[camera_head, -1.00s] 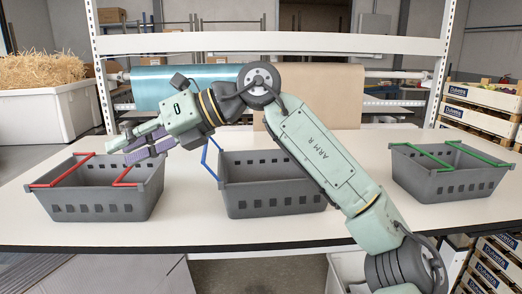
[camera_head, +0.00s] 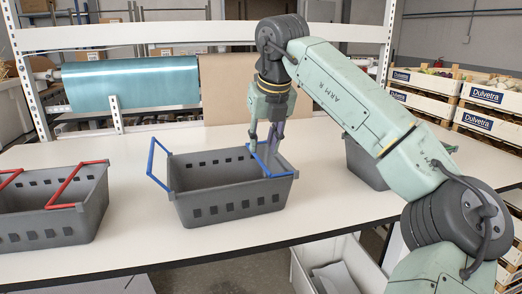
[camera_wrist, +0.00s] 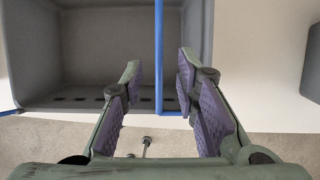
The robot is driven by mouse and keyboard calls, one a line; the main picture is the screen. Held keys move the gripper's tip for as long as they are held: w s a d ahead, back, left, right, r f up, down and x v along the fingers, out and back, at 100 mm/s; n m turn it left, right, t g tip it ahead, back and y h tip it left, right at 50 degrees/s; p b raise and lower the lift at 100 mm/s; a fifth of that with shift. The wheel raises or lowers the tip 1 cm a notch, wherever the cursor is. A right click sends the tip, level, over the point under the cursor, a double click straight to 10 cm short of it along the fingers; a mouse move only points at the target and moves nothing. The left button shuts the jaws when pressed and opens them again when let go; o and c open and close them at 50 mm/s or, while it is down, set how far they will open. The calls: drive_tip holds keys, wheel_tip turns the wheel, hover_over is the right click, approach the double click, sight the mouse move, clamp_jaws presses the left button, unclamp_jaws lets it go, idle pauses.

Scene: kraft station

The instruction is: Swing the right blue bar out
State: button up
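The grey crate with blue bars (camera_head: 230,205) stands in the middle of the table. Its left blue bar (camera_head: 152,160) is swung out past the left rim. Its right blue bar (camera_head: 258,158) lies inward over the right part of the opening, partly hidden by my fingers. My gripper (camera_head: 268,165) points down over the crate's right side. In the wrist view the right blue bar (camera_wrist: 159,60) runs between the fingers of my gripper (camera_wrist: 158,80), nearer the right finger. The fingers are apart, with a gap beside the bar; contact cannot be told.
A grey crate with red bars (camera_head: 60,225) stands at the left, its bars lying over the opening. Another grey crate (camera_head: 362,165) at the right is mostly hidden by my arm. The white table (camera_head: 330,215) is clear in front. Blue and brown rolls hang behind.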

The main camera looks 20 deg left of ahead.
sight(260, 159)
drive_tip(key=shift+x, duration=2.05)
drive_tip(key=shift+a, duration=0.1)
drive_tip(key=shift+c, duration=0.3)
clamp_jaws()
